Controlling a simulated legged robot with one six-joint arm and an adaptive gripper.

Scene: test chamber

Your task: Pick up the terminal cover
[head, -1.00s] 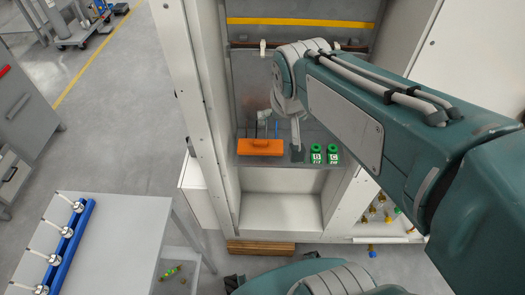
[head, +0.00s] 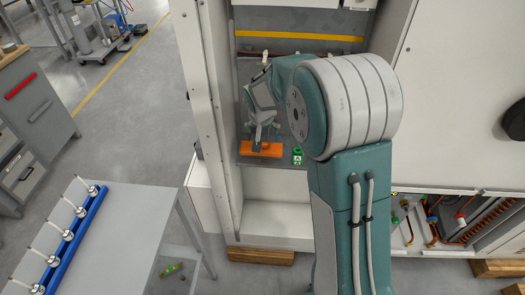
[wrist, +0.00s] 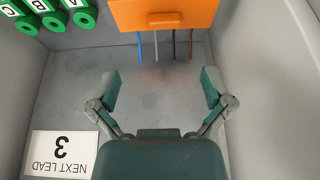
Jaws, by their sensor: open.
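The terminal cover appears to be the orange block (head: 270,151) on the grey cabinet shelf. In the wrist view the orange cover (wrist: 165,14) is at the top edge and partly cut off. Blue, black and grey leads show at its lower edge. My gripper (wrist: 160,80) is open and empty, with its two fingers apart over bare grey surface. The cover lies beyond the fingertips in the wrist view, with no contact visible there. In the head view my gripper (head: 262,132) is above and in front of the cover, hiding part of it.
Green lettered pieces (wrist: 48,13) stand beside the cover; one green piece (head: 297,156) shows in the head view. A white card reading "NEXT LEAD 3" (wrist: 60,154) is at lower left. Cabinet walls (wrist: 285,90) close in the sides. A grey table (head: 125,235) stands outside at left.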

